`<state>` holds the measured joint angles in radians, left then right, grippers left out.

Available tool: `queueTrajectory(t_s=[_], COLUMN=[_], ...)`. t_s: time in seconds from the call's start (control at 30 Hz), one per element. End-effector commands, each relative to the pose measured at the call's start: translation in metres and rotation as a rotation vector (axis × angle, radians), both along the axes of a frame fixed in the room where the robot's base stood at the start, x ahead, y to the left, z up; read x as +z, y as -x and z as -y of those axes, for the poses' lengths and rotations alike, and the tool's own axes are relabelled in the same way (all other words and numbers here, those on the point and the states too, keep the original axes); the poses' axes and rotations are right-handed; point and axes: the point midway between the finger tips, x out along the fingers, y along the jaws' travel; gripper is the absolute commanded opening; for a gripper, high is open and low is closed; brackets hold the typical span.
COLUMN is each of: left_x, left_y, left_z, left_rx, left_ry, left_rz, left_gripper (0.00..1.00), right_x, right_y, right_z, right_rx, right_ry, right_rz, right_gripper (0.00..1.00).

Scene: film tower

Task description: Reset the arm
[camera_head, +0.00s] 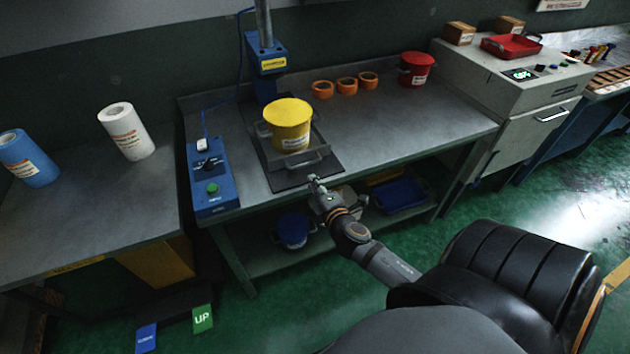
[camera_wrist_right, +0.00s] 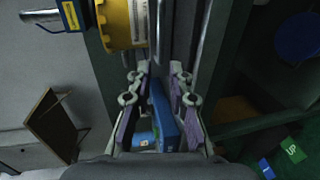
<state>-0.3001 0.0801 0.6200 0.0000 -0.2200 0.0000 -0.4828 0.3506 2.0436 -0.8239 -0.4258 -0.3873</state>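My right arm reaches in from the lower right in the head view. Its gripper (camera_head: 318,186) is just in front of the workbench's front edge, near the handled tray (camera_head: 310,158) under the yellow bucket (camera_head: 289,124). In the right wrist view the gripper's two fingers (camera_wrist_right: 160,75) stand apart with nothing held. The blue control box (camera_wrist_right: 166,118) shows between them, beyond the fingers. The yellow bucket also shows at the top of the wrist view (camera_wrist_right: 122,22). My left gripper is not in view.
The workbench (camera_head: 400,125) holds a blue press stand (camera_head: 268,60), orange rings (camera_head: 346,84), a red bucket (camera_head: 416,69) and the control box (camera_head: 211,178). A blue bucket (camera_head: 293,230) and blue tray (camera_head: 402,195) sit on the lower shelf.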

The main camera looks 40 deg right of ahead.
Motion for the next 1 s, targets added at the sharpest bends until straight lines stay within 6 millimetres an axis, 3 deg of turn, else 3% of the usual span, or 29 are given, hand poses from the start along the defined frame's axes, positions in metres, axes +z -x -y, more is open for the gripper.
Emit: queueTrajectory(t_s=[0.37,0.47,0.57,0.73,0.87,1.0], left_x=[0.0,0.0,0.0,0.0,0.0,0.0], left_y=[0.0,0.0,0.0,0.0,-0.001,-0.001], left_z=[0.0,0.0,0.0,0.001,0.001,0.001], left_rx=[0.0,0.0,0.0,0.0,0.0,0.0], left_ry=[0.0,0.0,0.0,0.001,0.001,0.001], left_rz=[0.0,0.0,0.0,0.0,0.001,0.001], left_gripper=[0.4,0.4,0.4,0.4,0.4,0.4], right_x=[0.0,-0.012,-0.061,-0.198,-0.297,-0.386], right_y=[-0.001,0.001,0.008,0.055,0.117,0.204], right_z=[0.0,0.003,0.012,0.028,0.027,0.01], right_rx=[0.0,-0.009,-0.048,-0.196,-0.357,-0.574], right_ry=[0.0,-0.019,-0.102,-0.364,-0.582,-0.803], right_rz=[0.0,-0.019,-0.095,-0.305,-0.458,-0.603], right_gripper=[0.2,0.2,0.2,0.2,0.2,0.2])
